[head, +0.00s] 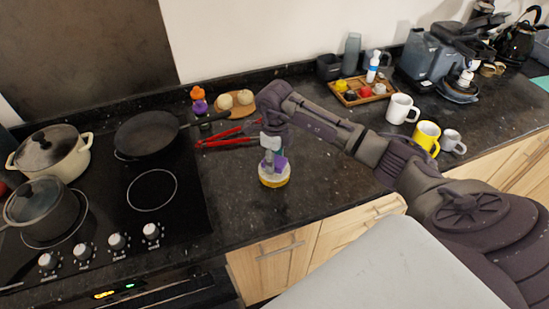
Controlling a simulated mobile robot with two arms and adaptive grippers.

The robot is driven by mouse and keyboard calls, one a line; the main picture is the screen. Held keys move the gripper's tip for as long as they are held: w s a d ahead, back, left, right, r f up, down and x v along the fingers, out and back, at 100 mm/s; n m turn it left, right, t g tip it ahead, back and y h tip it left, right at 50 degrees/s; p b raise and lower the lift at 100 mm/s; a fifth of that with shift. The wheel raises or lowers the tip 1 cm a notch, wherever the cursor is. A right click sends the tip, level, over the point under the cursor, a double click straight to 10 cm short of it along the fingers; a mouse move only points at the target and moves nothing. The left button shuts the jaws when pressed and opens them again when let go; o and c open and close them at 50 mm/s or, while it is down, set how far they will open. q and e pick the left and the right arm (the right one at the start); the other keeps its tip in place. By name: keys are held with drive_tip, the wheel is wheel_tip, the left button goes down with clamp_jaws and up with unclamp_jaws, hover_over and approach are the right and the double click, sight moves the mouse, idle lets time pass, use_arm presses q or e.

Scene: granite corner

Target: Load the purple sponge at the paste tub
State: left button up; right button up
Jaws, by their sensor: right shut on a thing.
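The purple sponge (281,163) is a small block in the jaws of my right gripper (271,161), which points down over the counter. The paste tub (275,182) is a low round tub with a yellow side and a pale top, standing on the dark counter near its front edge. The gripper and sponge are right above the tub's top. I cannot tell whether the sponge touches the paste. My left gripper is not in view.
Red-handled tongs (230,135) lie behind the tub. A black pan (146,134) and pots stand on the hob (180,215) at left. A wooden tray (363,94), a white mug (402,109) and a yellow mug (427,135) stand at right. The counter around the tub is clear.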

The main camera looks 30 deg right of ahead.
idle(0.4)
drive_tip(key=shift+f+b, duration=0.6)
idle(1.6)
drive_tip(key=shift+r+p, duration=2.1)
drive_tip(key=shift+r, duration=1.5)
